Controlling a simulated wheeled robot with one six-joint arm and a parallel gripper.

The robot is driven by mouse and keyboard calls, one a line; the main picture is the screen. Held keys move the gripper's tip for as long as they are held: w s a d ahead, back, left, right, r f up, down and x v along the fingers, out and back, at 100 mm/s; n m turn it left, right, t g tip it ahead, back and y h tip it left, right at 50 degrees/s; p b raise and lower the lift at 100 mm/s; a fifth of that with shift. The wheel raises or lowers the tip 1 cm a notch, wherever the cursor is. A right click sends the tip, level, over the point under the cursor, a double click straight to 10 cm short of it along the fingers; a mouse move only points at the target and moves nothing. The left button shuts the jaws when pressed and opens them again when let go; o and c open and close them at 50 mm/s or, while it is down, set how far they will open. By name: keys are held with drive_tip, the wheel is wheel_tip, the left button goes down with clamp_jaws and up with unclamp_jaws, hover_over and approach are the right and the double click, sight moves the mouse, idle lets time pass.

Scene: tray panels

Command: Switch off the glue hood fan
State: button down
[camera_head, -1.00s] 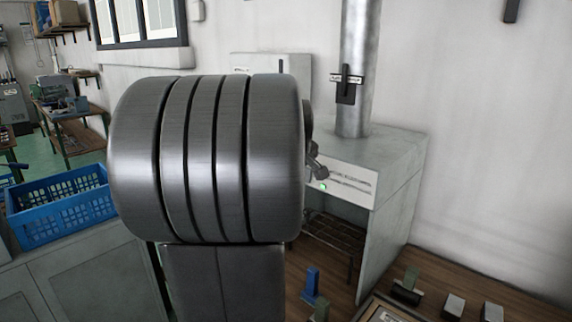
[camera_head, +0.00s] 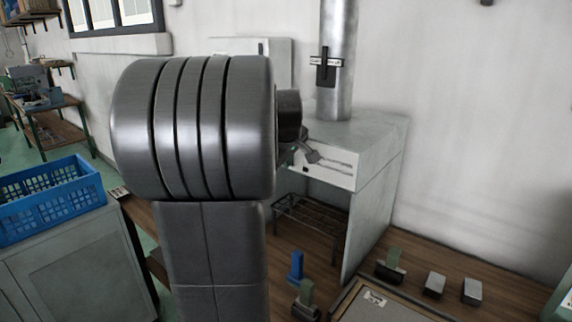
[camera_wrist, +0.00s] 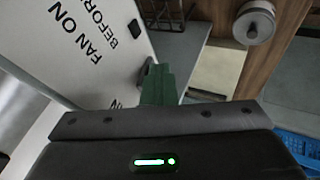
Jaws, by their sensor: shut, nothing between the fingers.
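The glue hood (camera_head: 375,150) is a grey box with a metal duct (camera_head: 338,40) rising from its top. Its white front panel (camera_head: 340,177) carries dark lettering; in the wrist view the panel (camera_wrist: 110,75) reads "FAN ON BEFORE". A black square part (camera_wrist: 135,28) sits near the panel's edge, and a smaller dark part lies right beside my fingertips. My gripper (camera_wrist: 157,72) has its green fingers shut and empty, over the panel's edge. In the head view my gripper (camera_head: 312,154) is at the panel's upper left, covering part of it. I cannot tell whether it touches.
A black handle (camera_head: 325,65) is on the duct. A wire rack (camera_head: 310,215) is under the hood. A blue-handled tool (camera_head: 296,266) and small blocks (camera_head: 435,284) lie on the wooden bench. A blue crate (camera_head: 50,205) stands on a grey cabinet at left.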

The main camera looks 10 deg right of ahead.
drive_tip(key=shift+r+p, duration=0.9)
drive_tip(key=shift+p, duration=0.1)
drive_tip(key=shift+a, duration=0.15)
drive_tip(key=a+f+v, duration=0.1)
drive_tip(key=a+v, duration=0.1)
drive_tip(key=v, duration=1)
drive_tip(key=shift+s+r, duration=0.25)
drive_tip(key=shift+s, duration=0.3)
drive_tip(key=shift+w+f, duration=0.1)
drive_tip(key=shift+f, duration=0.05)
